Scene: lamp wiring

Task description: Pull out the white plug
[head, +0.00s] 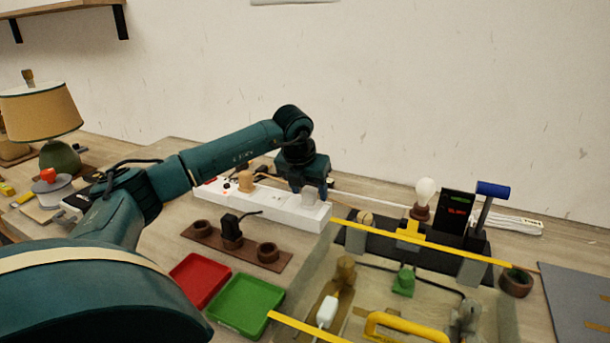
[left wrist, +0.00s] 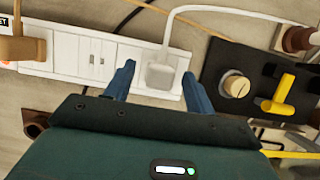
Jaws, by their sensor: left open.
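The white plug (left wrist: 160,75) sits in the right end of the white power strip (left wrist: 75,55), with its white cord running up and right in the left wrist view. My left gripper (left wrist: 158,70) is open, with one blue finger on each side of the plug and a gap at each side. In the head view the left gripper (head: 310,192) is over the strip's right end, and the plug (head: 309,198) shows just below it. Whether a finger touches the plug I cannot tell. My right gripper is not in view.
A tan plug (head: 246,181) stands in the same strip further left. A black plug (head: 231,228) stands in a brown holder in front. Red (head: 201,279) and green (head: 246,304) trays lie nearer. A black stand with a bulb (head: 425,190) is to the right.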

